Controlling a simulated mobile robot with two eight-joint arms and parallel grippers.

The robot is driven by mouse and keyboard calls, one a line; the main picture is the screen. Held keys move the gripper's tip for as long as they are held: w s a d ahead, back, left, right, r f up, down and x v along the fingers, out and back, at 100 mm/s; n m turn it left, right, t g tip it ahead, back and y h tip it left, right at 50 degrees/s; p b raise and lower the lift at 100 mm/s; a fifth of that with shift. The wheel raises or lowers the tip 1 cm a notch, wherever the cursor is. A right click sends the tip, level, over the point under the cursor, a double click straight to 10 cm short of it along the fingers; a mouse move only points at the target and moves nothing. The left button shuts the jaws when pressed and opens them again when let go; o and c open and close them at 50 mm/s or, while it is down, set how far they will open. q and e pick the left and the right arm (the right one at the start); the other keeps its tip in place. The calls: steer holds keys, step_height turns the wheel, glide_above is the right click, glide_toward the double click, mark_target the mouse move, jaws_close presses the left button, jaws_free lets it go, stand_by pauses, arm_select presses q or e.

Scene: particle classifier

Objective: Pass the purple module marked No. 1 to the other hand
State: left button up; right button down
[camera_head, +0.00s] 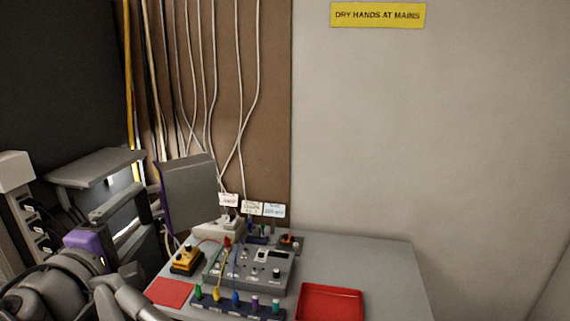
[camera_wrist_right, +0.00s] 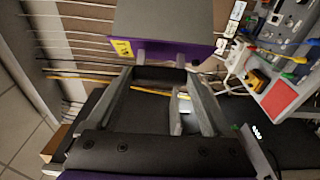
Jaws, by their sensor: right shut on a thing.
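A grey box with a purple face, the purple module (camera_head: 187,192), is held up in front of the left part of the bench. In the right wrist view the module (camera_wrist_right: 165,18) shows its grey top, its purple front edge and a small yellow label, whose marking I cannot read. My right gripper (camera_head: 150,196) is shut on the module at its purple side. In the right wrist view the fingers of this gripper (camera_wrist_right: 168,62) reach up to that side; the exact contact is hard to see. My left gripper is not in view.
The grey bench (camera_head: 380,260) carries a control box (camera_head: 252,270), a yellow device (camera_head: 187,260), a red mat (camera_head: 170,292), a red tray (camera_head: 330,287) and a row of coloured plugs (camera_head: 238,305). Cables hang on a brown board behind. The bench's right side is clear.

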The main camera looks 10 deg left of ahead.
steer(key=w+d+f, duration=0.5)
steer(key=w+d, duration=0.3)
steer(key=d, duration=0.4)
steer(key=w+d+f, duration=0.6)
steer(key=w+d, duration=0.3)
steer(key=d, duration=0.3)
steer(key=w+d+f, duration=0.6)
steer(key=w+d, duration=0.3)
steer(key=d, duration=0.3)
steer(key=shift+w+d+f, duration=0.15)
steer(key=shift+m+h, duration=0.3)
steer(key=shift+h, duration=0.2)
